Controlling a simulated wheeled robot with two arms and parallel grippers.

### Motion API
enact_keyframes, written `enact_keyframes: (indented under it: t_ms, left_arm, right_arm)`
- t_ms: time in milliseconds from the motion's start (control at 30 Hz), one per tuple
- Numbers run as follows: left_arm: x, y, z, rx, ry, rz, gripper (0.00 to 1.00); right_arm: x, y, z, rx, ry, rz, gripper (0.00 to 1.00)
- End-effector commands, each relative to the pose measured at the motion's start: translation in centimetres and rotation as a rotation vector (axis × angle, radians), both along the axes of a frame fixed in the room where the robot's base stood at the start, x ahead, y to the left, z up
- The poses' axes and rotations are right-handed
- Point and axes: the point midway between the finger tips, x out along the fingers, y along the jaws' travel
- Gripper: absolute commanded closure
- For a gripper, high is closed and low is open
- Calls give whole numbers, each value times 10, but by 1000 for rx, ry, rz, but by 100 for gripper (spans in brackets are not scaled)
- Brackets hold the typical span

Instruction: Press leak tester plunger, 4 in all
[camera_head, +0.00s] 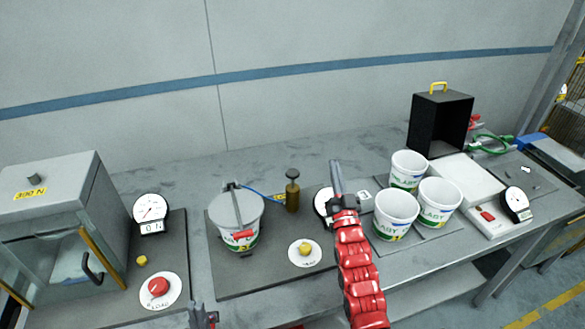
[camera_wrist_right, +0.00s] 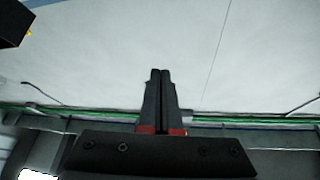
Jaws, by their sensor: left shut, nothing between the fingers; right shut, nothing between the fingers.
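The leak tester's plunger, a brass cylinder with a dark knob (camera_head: 292,190), stands upright behind the dark plate (camera_head: 262,278). Next to it is a white bucket with a grey lid (camera_head: 236,215), with a clamp bar over it and a blue hose running to the plunger. My right gripper (camera_head: 336,168) is shut and empty, to the right of the plunger and apart from it. Its closed fingers also show in the right wrist view (camera_wrist_right: 160,75), against the wall. My left gripper (camera_head: 200,308) is shut and empty at the bottom edge, in front of the bucket.
A yellow knob on a white disc (camera_head: 305,252) sits on the plate. A dial gauge (camera_head: 322,202) is partly hidden by my right arm. Three open buckets (camera_head: 396,213) stand right. A grey press cabinet (camera_head: 45,215) with a gauge and red knob stands left. A black box (camera_head: 440,122) stands back right.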

Motion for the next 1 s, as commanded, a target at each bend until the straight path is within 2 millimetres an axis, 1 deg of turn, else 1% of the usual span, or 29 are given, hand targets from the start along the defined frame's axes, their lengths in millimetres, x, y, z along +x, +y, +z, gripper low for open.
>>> enact_keyframes:
  t_ms: [33,100,200,300,367,433,500,600,733,833,1000]
  left_arm:
    - [0,0,8,0,0,0,100]
    - [0,0,13,0,0,0,100]
    - [0,0,20,0,0,0,100]
    - [0,0,26,0,0,0,100]
    - [0,0,30,0,0,0,100]
    - [0,0,33,0,0,0,100]
    - [0,0,36,0,0,0,100]
    - [0,0,39,0,0,0,100]
    - [0,0,40,0,0,0,100]
    - [0,0,40,0,0,0,100]
    - [0,0,40,0,0,0,100]
  right_arm:
    - [28,11,15,19,93,24,100]
    - [61,24,20,49,247,52,100]
    - [92,45,28,92,472,86,100]
    - [105,65,36,133,697,111,100]
    - [105,76,43,156,825,121,100]
    - [98,87,50,176,961,129,100]
    - [87,97,57,190,1076,137,100]
    - [71,105,65,202,1199,139,100]
    - [57,109,69,208,1290,137,100]
    - [53,110,70,208,1311,137,100]
    - [53,110,69,208,1312,137,100]
